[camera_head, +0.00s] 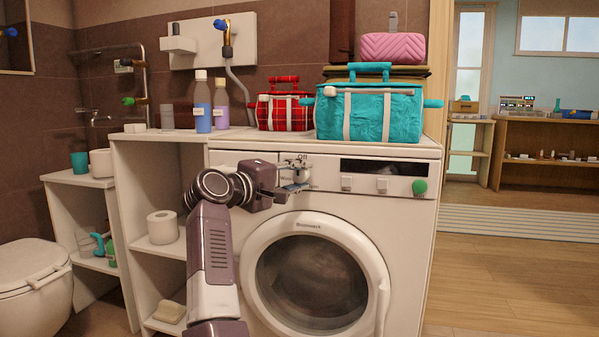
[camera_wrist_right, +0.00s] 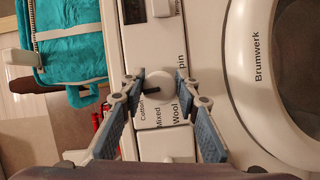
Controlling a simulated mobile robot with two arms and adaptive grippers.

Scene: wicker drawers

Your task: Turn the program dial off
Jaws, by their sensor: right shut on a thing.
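The program dial (camera_head: 302,174) is a round pale knob on the washing machine's (camera_head: 225,160) front panel, just below the word "Off" in the head view. In the right wrist view the dial (camera_wrist_right: 157,84) carries a dark bar mark. Labels "Cotton", "Mixed", "Wool" and "Spin" stand near it. I cannot tell which label the mark points to. My right gripper (camera_head: 290,188) reaches the panel from the left. In the right wrist view its two fingers (camera_wrist_right: 161,86) stand on either side of the dial, shut on it. My left gripper is not in view.
A teal bag (camera_head: 369,115) and a red plaid bag (camera_head: 284,112) stand on the machine top. Square buttons (camera_head: 346,182) and a green knob (camera_head: 420,187) lie to the right on the panel. The round door (camera_head: 370,265) is below. A white shelf (camera_head: 150,190) stands left.

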